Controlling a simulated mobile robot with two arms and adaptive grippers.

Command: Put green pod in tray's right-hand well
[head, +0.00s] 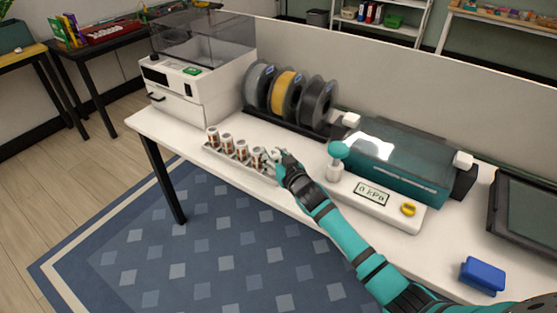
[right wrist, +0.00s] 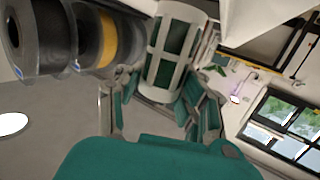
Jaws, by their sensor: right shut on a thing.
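The tray (head: 225,158) is a narrow pale rack along the table's front edge in the head view. Several white-capped pods with brownish sides stand in a row at it, such as the leftmost pod (head: 213,138). My right gripper (head: 274,157) is at the tray's right end, beside the rightmost pod in the row. In the right wrist view, my right gripper (right wrist: 160,100) is shut on the green pod (right wrist: 172,48), a white-framed cylinder with green panels. In the head view, the gripper mostly hides the right-hand well. I cannot tell whether the pod touches it. My left gripper is out of view.
Filament spools (head: 286,92) stand behind the tray. A white printer-like machine (head: 185,85) is at left. A teal machine (head: 390,160) and a gauge panel (head: 372,198) are right of my gripper. A blue box (head: 482,275) lies at the front right.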

